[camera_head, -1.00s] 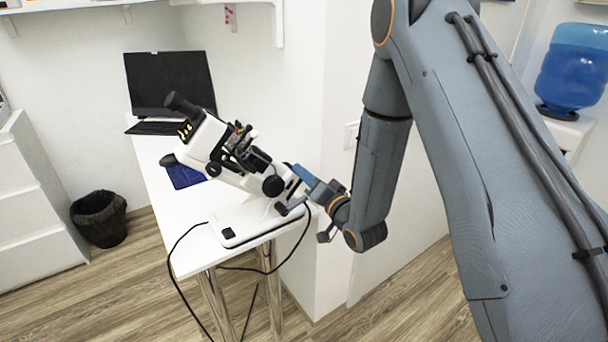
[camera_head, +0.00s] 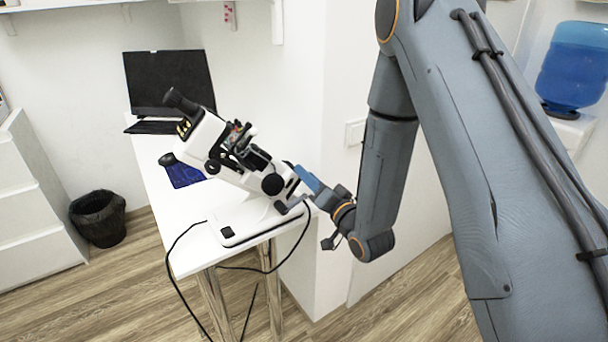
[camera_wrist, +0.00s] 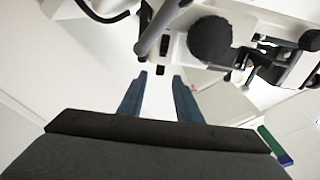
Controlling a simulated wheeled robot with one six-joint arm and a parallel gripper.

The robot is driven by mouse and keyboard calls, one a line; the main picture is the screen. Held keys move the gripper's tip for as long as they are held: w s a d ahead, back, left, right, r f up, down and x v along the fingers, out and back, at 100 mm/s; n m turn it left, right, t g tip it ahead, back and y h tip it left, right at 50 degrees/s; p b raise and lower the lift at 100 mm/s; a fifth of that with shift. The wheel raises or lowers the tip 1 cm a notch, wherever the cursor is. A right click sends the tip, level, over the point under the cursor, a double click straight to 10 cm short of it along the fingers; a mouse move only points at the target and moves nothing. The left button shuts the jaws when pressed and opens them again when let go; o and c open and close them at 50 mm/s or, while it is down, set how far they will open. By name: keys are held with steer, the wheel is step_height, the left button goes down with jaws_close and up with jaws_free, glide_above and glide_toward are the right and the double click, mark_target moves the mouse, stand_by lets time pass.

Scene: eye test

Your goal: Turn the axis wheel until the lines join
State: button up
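The white eye-test device (camera_head: 215,140) stands tilted on the white table, with a black eyepiece at its upper left. A large round black knob (camera_head: 272,185) is on its near side, and a smaller black knob (camera_head: 212,167) is to the left. I cannot tell which is the axis wheel. In the wrist view a round black knob (camera_wrist: 210,40) lies ahead and to the right of my fingertips. My gripper (camera_wrist: 160,76) is open and empty, its blue fingers apart and not touching the knob. In the head view my gripper (camera_head: 302,180) is right of the large knob. No lines are visible.
A grey bar (camera_wrist: 152,38) of the device is just beyond my fingertips. A laptop (camera_head: 168,82) and a blue pad (camera_head: 185,176) are on the table (camera_head: 188,250). Black cables hang at its front. A wall corner (camera_head: 322,130) is close behind my gripper.

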steer(key=b+v, duration=0.1)
steer(key=v, duration=0.4)
steer(key=shift+s, duration=0.15)
steer(key=shift+r+p, duration=0.2)
steer(key=shift+p, duration=0.25)
steer(key=c, duration=0.7)
steer(key=w+r+n+g+y+p, duration=0.1)
steer(key=g+p, duration=0.1)
steer(key=p, duration=0.1)
steer(key=w+r+n+g+y+p, duration=0.1)
steer(key=r+g+p, duration=0.1)
steer(key=p, duration=0.2)
steer(key=w+a+r+n+g+y+p, duration=0.1)
steer(key=r+g+p, duration=0.1)
steer(key=p, duration=0.2)
steer(key=shift+w+a+r, duration=0.1)
steer(key=shift+w+r, duration=0.05)
jaws_close()
steer(key=w+d+r+n+g+h+p, duration=0.1)
steer(key=w+d+n+g+p, duration=0.1)
steer(key=d+g+p, duration=0.35)
steer(key=shift+t, duration=0.95)
steer(key=b+x, duration=0.3)
steer(key=x, duration=0.6)
steer(key=shift+w+a+f, duration=0.2)
steer(key=shift+a, duration=0.1)
